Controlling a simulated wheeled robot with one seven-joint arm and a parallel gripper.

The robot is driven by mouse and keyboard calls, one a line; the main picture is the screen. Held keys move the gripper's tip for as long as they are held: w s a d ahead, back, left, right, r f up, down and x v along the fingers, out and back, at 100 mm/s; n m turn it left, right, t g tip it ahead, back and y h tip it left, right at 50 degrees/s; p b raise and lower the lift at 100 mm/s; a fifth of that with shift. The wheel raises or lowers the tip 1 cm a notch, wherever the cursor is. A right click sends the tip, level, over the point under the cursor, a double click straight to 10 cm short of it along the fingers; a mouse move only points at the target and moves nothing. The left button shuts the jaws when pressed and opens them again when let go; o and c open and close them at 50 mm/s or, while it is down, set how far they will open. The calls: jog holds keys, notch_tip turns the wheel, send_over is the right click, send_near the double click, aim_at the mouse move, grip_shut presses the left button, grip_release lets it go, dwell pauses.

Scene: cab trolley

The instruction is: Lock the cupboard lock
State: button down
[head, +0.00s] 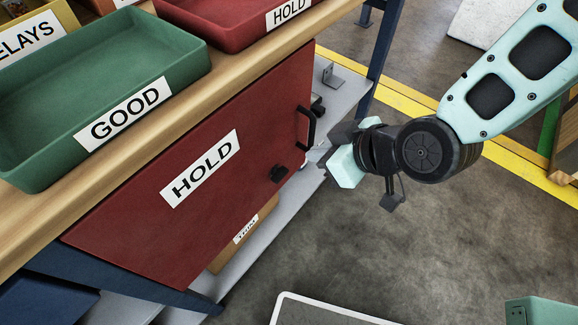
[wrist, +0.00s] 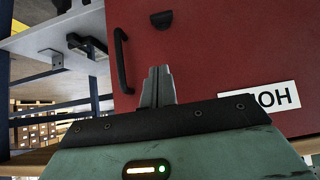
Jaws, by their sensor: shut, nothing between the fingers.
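The red cupboard door (head: 130,225) hangs under the bench top and looks shut; it also fills much of the wrist view (wrist: 225,50). It carries a white HOLD label (head: 201,168). The cupboard lock (head: 279,173) is a small black knob low on the door near its handle edge; it also shows in the wrist view (wrist: 161,19). Whether it is locked I cannot tell. A black bar handle (head: 307,128) stands above it. My gripper (head: 320,160) is shut and empty, to the right of the lock. In the wrist view its closed fingertips (wrist: 159,72) point towards the door, apart from the lock.
A green GOOD tray (head: 180,50) and a red HOLD tray (head: 225,30) stand on the wooden bench top (head: 235,82). A cardboard box (head: 245,236) sits on the grey lower shelf (head: 280,215). A blue bench leg (head: 384,45) is behind. Floor right of the bench is open.

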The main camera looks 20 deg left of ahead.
jog(key=b, duration=0.2)
send_over(279, 167)
jog(key=s+d, duration=0.1)
jog(key=d, duration=0.2)
notch_tip(279, 167, down, 7)
jog(key=shift+s+r, duration=0.1)
jog(key=shift+s, duration=0.05)
notch_tip(279, 167, down, 4)
jog(key=shift+a+r, duration=0.15)
jog(key=shift+r, duration=0.1)
jog(key=shift+f, duration=0.4)
